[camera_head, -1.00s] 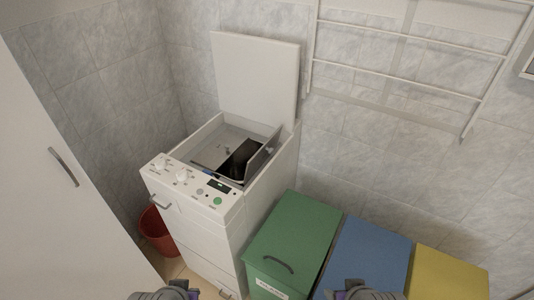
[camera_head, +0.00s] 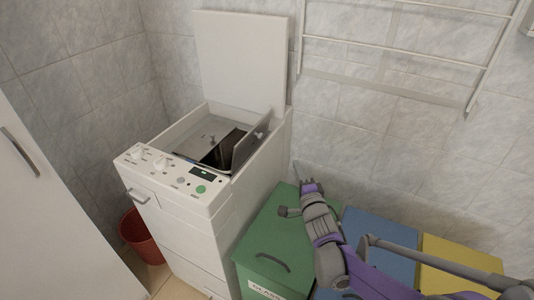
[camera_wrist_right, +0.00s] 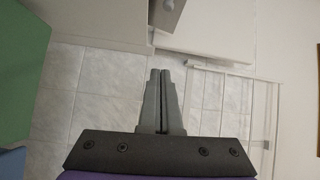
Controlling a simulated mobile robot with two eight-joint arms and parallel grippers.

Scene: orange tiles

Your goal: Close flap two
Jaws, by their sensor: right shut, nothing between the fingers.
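The white top-loading washing machine (camera_head: 210,215) stands left of centre in the head view with its outer lid (camera_head: 243,58) raised against the wall. Inside its top opening, a grey flap (camera_head: 251,138) stands tilted up at the right side of the dark drum opening (camera_head: 222,148). A grey part with a small knob, likely this flap, shows at the top of the right wrist view (camera_wrist_right: 171,14). My right gripper (camera_head: 307,184) is over the green box, right of the machine and apart from the flap. Its fingers (camera_wrist_right: 160,75) are shut and empty. My left gripper is out of view.
A green box (camera_head: 270,225), a blue box (camera_head: 385,235) and a yellow box (camera_head: 460,258) stand right of the machine. A white wall rack (camera_head: 390,50) hangs behind them. A red bucket (camera_head: 138,238) and white cabinet (camera_head: 45,220) are at left.

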